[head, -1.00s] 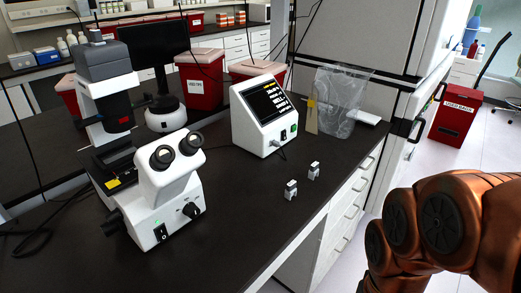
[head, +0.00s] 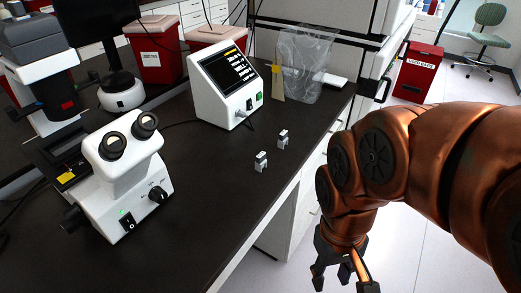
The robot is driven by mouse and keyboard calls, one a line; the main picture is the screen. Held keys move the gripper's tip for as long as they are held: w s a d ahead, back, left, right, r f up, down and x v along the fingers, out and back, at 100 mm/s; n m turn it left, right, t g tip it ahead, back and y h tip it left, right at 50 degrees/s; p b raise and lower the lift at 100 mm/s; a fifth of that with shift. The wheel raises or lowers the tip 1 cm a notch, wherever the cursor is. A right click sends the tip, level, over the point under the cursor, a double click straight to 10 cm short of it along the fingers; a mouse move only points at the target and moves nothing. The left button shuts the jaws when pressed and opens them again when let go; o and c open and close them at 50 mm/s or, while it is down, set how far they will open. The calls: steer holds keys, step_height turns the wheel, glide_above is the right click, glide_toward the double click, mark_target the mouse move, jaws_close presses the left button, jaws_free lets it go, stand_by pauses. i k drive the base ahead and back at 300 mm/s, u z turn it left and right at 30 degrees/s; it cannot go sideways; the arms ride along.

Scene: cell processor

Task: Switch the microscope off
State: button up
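The white microscope (head: 132,190) stands at the left of the black bench, with two eyepieces on top. A black rocker switch (head: 128,222) sits low on its front face, beside a black knob (head: 158,194). A small green light (head: 122,212) glows just above the switch. My gripper (head: 338,285) hangs at the bottom of the view, right of the bench edge and well apart from the microscope. Its dark fingers look spread with nothing between them; the lower tips are near the picture's bottom edge.
A white device with a screen (head: 226,88) stands mid-bench. A clear plastic bag (head: 308,62) is behind. Red bins (head: 156,52) stand at the back. The front bench (head: 200,215) is clear.

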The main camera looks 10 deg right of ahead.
mark_target(129, 223)
steer(key=u, duration=1.85)
steer(key=k, duration=1.1)
steer(key=u, duration=0.35)
steer(key=i, duration=0.5)
steer(key=u, duration=0.05)
